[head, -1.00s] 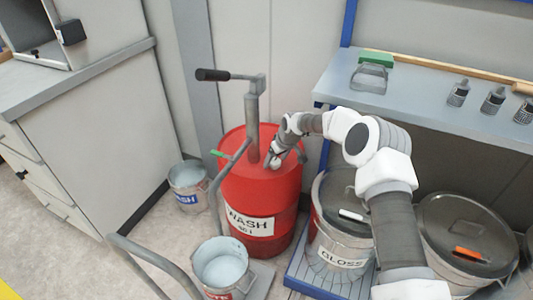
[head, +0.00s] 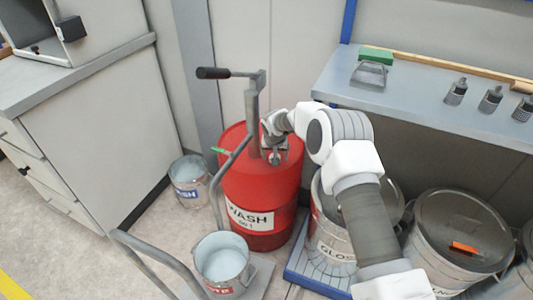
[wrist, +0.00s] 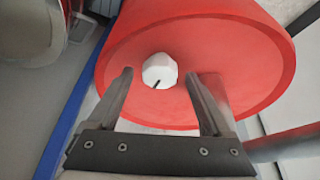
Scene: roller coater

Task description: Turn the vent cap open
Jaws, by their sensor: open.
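The vent cap (wrist: 160,71) is a small white faceted knob with a dark mark, on the top of the red drum (wrist: 240,55). In the wrist view it lies between and just beyond my gripper's fingertips (wrist: 159,76), which are apart and not touching it as far as I can tell. In the head view my gripper (head: 274,156) is over the top of the red drum (head: 262,190), on its right side, to the right of the pump. The cap is small there and hard to make out beside the fingers.
A hand pump (head: 252,115) with a crank stands on the drum, with a hose on its left. Lidded pails (head: 458,235) are at right, below a bench (head: 420,95).

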